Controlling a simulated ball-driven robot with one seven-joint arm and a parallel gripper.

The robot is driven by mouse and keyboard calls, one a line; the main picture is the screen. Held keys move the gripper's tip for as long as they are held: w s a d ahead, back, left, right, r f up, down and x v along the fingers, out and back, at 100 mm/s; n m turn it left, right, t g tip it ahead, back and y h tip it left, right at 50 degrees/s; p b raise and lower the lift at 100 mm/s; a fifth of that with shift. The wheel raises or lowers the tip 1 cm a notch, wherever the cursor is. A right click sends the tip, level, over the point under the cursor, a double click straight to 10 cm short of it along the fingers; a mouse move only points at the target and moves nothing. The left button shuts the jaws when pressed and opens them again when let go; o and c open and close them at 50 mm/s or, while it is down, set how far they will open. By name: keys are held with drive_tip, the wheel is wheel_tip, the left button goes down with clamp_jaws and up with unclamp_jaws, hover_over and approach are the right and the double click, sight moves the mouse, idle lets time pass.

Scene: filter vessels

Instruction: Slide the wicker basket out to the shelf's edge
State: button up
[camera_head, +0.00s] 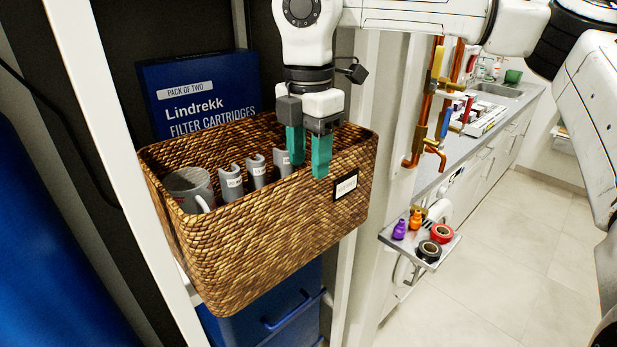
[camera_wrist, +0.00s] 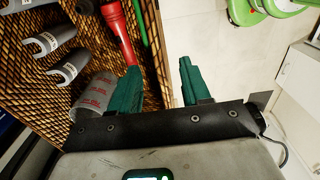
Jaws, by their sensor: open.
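The brown wicker basket (camera_head: 250,240) stands in the shelf bay, with its front part jutting out past the white uprights. A small white label (camera_head: 345,185) is on its front wall. Several grey curved pieces (camera_head: 256,172) and a grey cylinder with red print (camera_head: 190,185) are inside. My gripper (camera_head: 308,166) is open over the front rim. In the wrist view, its left teal finger is over the inside of the basket (camera_wrist: 20,85) and its right finger is outside, over the floor. I cannot tell whether either finger touches the wall. The shelf board is mostly hidden by the basket.
A blue filter cartridge box (camera_head: 205,95) stands behind the basket. A blue drawer unit (camera_head: 290,310) is below. A white upright (camera_head: 125,130) is at left. A small tray (camera_head: 440,250) with tape rolls and small bottles is at right, before copper pipes (camera_head: 427,105).

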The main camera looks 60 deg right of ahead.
drive_tip(key=shift+r+b, duration=0.3)
drive_tip(key=shift+r, duration=2.75)
